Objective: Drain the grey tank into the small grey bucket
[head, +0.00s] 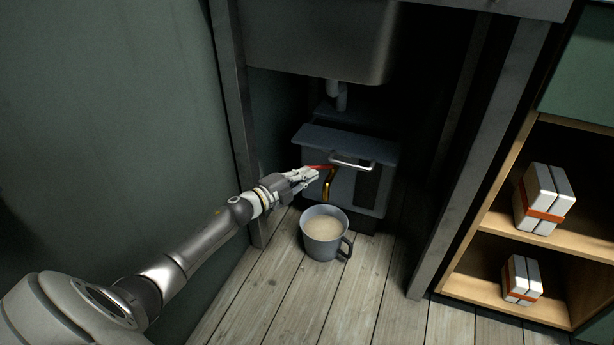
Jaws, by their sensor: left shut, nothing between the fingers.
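The grey tank (341,185) stands on the floor in the dark space under the sink, with a lid, a metal handle and a brass spout (327,188) at its front. A red lever (319,168) shows above the spout. The small grey bucket (323,246) stands upright on the floor in front of the tank, below the spout, and holds a pale beige liquid. My left gripper (313,175) is shut and empty, with its fingertips at or close to the red lever; I cannot tell whether they touch. No stream from the spout is clearly visible. My right gripper is not in view.
The metal sink (318,45) hangs above the tank, with a pipe (338,95) running down. Metal legs (480,155) frame the opening. A wooden shelf (505,236) on the right holds strapped white packs (544,199). The plank floor in front of the bucket is clear.

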